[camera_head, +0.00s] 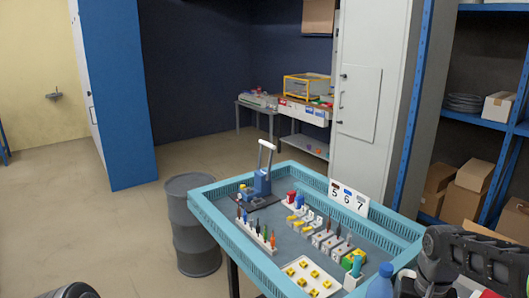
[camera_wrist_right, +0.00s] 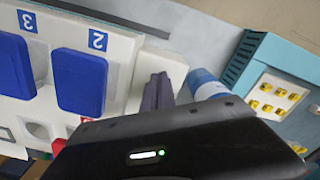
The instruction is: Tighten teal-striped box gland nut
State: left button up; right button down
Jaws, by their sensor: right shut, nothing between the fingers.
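Several small grey-white boxes (camera_head: 323,240) stand in a row on the teal-rimmed table (camera_head: 213,203). They are too small in the head view for me to tell which one has a teal stripe or to make out a gland nut. My right gripper (camera_wrist_right: 157,92) is shut and empty in the right wrist view, in front of a white panel (camera_wrist_right: 125,50) with blue covers marked 2 and 3. My right arm enters the head view at the lower right, and its fingertips do not show there. My left gripper is not in view.
A rack of screwdrivers (camera_head: 256,234), a blue device with a pale lever (camera_head: 262,182) and a white tray with yellow pieces (camera_head: 312,277) are on the table. A blue bottle (camera_head: 381,281) stands near my right arm. A grey drum (camera_head: 193,225) stands left of the table.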

jog(key=shift+r, duration=0.1)
notch_tip(320, 180, up, 6)
jog(key=p, duration=0.4)
jog(key=shift+p, duration=0.35)
jog(key=shift+s+d, duration=0.1)
